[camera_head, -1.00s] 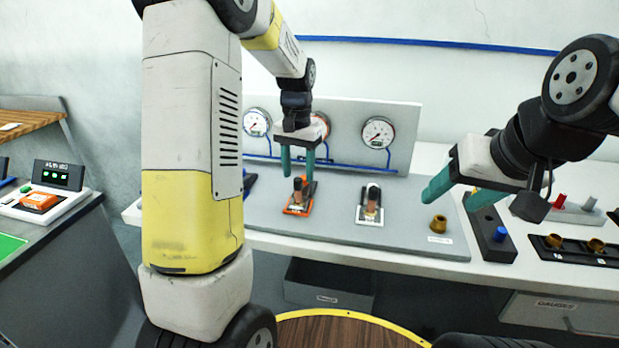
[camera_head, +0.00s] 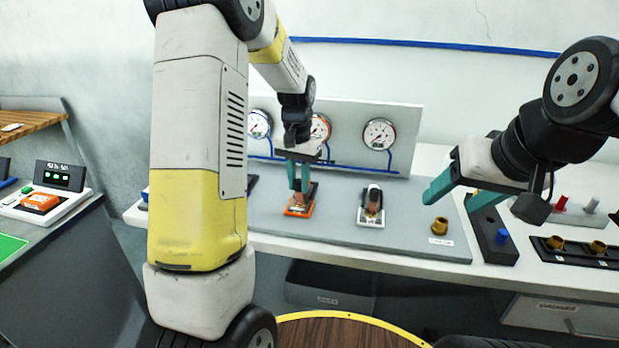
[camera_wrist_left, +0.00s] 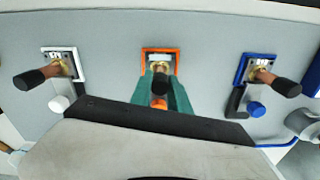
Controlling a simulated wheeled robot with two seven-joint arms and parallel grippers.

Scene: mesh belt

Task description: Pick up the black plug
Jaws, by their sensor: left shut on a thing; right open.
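My left gripper (camera_head: 299,188) is shut on the black-gripped lever of the orange-framed valve (camera_head: 299,208) on the grey panel. In the left wrist view its green fingers (camera_wrist_left: 162,98) stand on both sides of the lever's black grip (camera_wrist_left: 160,82), above the orange frame (camera_wrist_left: 145,65). The fingers hide part of this lever. I cannot make out a separate black plug for certain. My right gripper (camera_head: 460,194) is open and empty, above the panel's right end.
A white-framed valve (camera_head: 371,207) and a brass fitting (camera_head: 440,225) stand to the right. A blue-framed valve (camera_wrist_left: 264,72) shows in the wrist view. A black block with a blue knob (camera_head: 501,236) and a black tray (camera_head: 576,257) lie farther right. Gauges (camera_head: 379,134) stand behind.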

